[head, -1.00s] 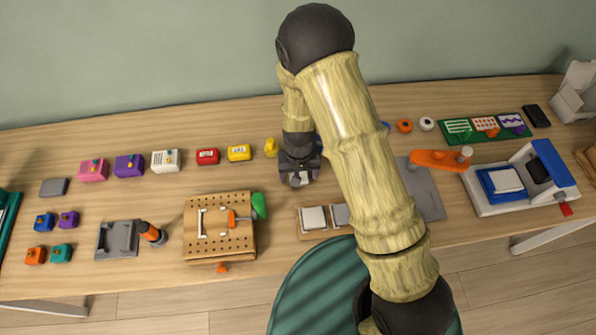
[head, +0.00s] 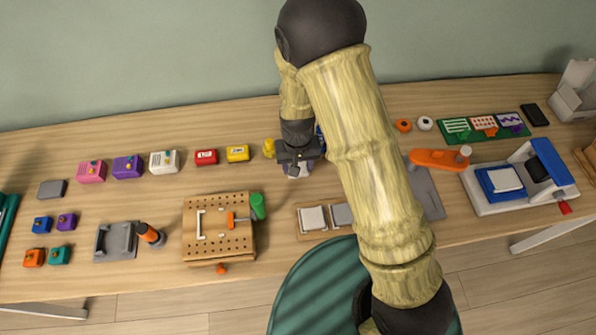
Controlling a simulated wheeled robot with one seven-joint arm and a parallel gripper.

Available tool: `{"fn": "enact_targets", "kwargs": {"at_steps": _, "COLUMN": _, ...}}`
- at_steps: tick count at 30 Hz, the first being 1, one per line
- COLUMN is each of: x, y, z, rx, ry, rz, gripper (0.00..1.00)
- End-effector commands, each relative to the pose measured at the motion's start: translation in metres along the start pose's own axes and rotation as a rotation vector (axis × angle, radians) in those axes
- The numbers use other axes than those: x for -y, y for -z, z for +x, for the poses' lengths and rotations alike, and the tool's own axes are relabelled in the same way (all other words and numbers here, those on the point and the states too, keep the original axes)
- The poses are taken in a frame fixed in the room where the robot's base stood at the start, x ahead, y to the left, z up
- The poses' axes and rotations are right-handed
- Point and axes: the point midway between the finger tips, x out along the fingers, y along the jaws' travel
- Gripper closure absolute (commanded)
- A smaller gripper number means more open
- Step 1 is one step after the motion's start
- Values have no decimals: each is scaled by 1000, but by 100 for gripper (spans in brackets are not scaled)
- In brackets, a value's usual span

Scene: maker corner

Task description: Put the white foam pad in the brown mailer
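My gripper (head: 298,164) hangs over the back middle of the table, seen from above and behind. A small pale patch shows just below its dark body. I cannot tell whether that is a finger or a thing, or whether the gripper is open. A white square pad (head: 312,218) lies on a shallow brown tray (head: 322,235) near the front edge, with a grey pad (head: 341,215) beside it. The gripper is behind and apart from these. I cannot pick out the brown mailer for certain; part of a brown item (head: 589,156) shows at the right edge.
A pegboard jig (head: 218,250) and a green cylinder (head: 258,206) stand left of the tray. Yellow (head: 238,153) and red (head: 206,157) blocks sit left of the gripper. A press with a blue tray (head: 500,184) is at right. My arm hides part of the middle.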

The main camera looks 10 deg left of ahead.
Motion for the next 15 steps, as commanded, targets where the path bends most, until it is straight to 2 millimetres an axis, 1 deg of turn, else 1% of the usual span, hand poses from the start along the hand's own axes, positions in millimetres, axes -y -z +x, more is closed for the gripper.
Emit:
{"fn": "enact_targets", "kwargs": {"at_steps": 1, "x": 1, "y": 1, "z": -11, "rx": -4, "ry": 2, "rz": -1, "gripper": 73}}
{"fn": "enact_targets", "kwargs": {"at_steps": 6, "x": 0, "y": 1, "z": -38, "rx": -2, "ry": 1, "rz": 1, "gripper": 73}}
{"fn": "enact_targets", "kwargs": {"at_steps": 10, "x": -1, "y": 0, "z": -48, "rx": 0, "ry": 0, "rz": 1, "gripper": 73}}
{"fn": "enact_targets", "kwargs": {"at_steps": 15, "x": -1, "y": 0, "z": -49, "rx": 1, "ry": 0, "rz": 2, "gripper": 73}}
